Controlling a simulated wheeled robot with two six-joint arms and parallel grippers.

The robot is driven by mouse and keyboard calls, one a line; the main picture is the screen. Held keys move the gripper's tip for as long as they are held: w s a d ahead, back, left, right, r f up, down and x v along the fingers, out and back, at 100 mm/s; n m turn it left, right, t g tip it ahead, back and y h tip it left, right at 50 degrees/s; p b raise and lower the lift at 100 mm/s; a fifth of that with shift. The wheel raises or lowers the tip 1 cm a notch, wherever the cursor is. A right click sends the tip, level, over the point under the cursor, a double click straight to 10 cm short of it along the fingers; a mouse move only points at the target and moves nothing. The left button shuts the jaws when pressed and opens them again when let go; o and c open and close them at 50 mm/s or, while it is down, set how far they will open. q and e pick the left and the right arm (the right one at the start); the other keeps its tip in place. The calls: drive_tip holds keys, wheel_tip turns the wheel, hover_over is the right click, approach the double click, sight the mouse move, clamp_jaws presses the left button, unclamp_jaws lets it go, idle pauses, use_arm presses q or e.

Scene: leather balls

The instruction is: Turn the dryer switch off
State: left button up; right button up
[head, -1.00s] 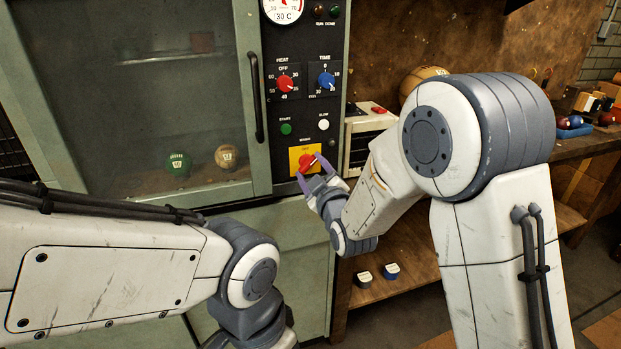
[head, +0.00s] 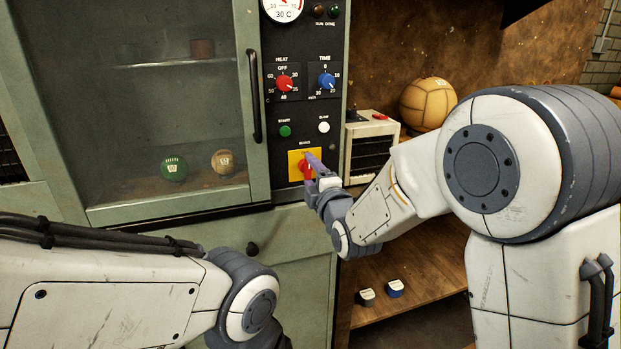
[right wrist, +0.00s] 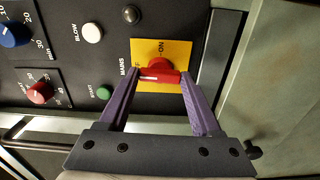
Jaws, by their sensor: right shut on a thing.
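The dryer is a grey-green cabinet with a glass door and a black control panel (head: 304,105). Its red mains switch (head: 301,168) sits on a yellow plate (head: 293,158) low on the panel. My right gripper (head: 310,165) is at the switch and partly hides it in the head view. In the right wrist view, the two purple fingers are shut on the red switch (right wrist: 160,66), one on each side of its bar. "ON" shows on the plate above the switch there; the other label is partly hidden. My left arm shows at lower left, but its gripper is out of view.
Above the switch are a green button (head: 285,131), a white button (head: 323,127), a red heat knob (head: 285,83) and a blue time knob (head: 326,81). A door handle (head: 254,95) stands left of the panel. A tan ball (head: 428,103) rests on the bench at right.

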drive_tip(key=shift+s+f+n, duration=0.1)
drive_tip(key=shift+f+n, duration=0.1)
drive_tip(key=shift+n, duration=0.1)
idle(0.4)
drive_tip(key=o, duration=1.4)
drive_tip(key=shift+r, duration=0.1)
drive_tip(key=shift+c, duration=0.2)
drive_tip(key=v, duration=1)
drive_tip(key=shift+s+b, duration=0.25)
drive_tip(key=shift+b, duration=0.1)
